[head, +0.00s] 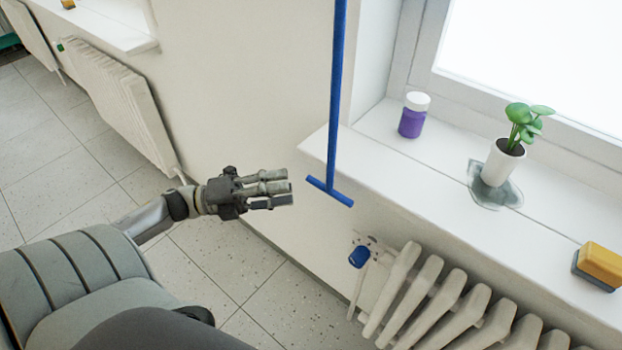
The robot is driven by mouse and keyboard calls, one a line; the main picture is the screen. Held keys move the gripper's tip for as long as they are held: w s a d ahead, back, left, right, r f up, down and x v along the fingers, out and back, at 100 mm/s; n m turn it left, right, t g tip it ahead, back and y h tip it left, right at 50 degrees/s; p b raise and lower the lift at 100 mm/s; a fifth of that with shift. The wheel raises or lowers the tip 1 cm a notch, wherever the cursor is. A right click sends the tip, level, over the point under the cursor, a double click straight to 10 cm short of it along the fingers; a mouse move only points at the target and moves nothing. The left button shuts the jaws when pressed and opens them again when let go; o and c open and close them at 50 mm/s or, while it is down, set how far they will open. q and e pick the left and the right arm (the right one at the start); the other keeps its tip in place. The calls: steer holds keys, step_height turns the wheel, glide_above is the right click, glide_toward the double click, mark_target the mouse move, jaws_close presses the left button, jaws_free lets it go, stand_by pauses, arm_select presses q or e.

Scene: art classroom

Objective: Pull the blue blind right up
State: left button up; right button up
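A long blue rod (337,95) hangs down from the top edge in front of the wall beside the window. It ends in a short blue crossbar (329,192) at about sill height in the picture. The blue blind itself is not in view. My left gripper (291,192) is left of the crossbar, with its fingers pointing right towards it. A small gap shows between fingertips and bar, and nothing shows between the fingers. I see the fingers close together from the side, so their opening is unclear. My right gripper is not in view.
The white window sill (385,178) bears a purple jar (412,122), a potted plant (500,162) in a puddle (480,190), and a yellow sponge (601,264). Below is a white radiator (430,300) with a blue valve knob (359,257). Another radiator (115,100) stands at the left.

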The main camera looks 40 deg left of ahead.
arm_select(q)
steer(key=x, duration=0.6)
steer(key=shift+w+d+p, duration=0.25)
steer(key=shift+d+p, duration=0.05)
steer(key=shift+p, duration=0.1)
steer(key=shift+r, duration=0.1)
jaws_close()
